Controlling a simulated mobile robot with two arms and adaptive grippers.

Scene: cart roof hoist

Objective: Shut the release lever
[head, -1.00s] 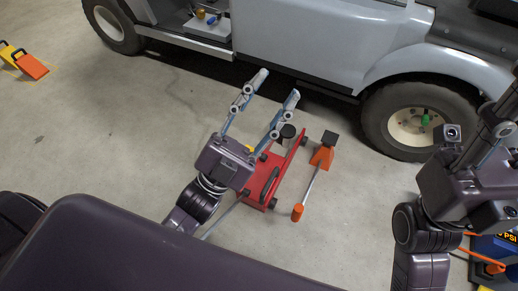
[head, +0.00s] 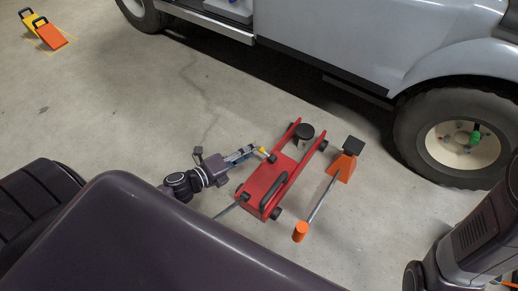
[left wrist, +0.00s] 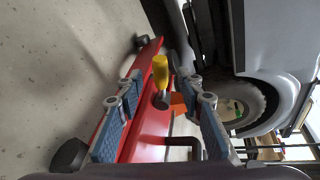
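The release lever (head: 262,150) has a yellow tip and sits on the left side of the red floor jack (head: 267,186) in the head view. In the left wrist view its yellow grip (left wrist: 160,70) stands between the two fingers, above a dark round pivot. My left gripper (head: 250,153) is beside the jack's left side, its fingers pointing at the lever. In the left wrist view the fingers are spread, with gaps to the yellow grip on both sides. My right gripper is out of view; only part of that arm shows at the lower right.
Orange and yellow chocks (head: 45,34) lie far left.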

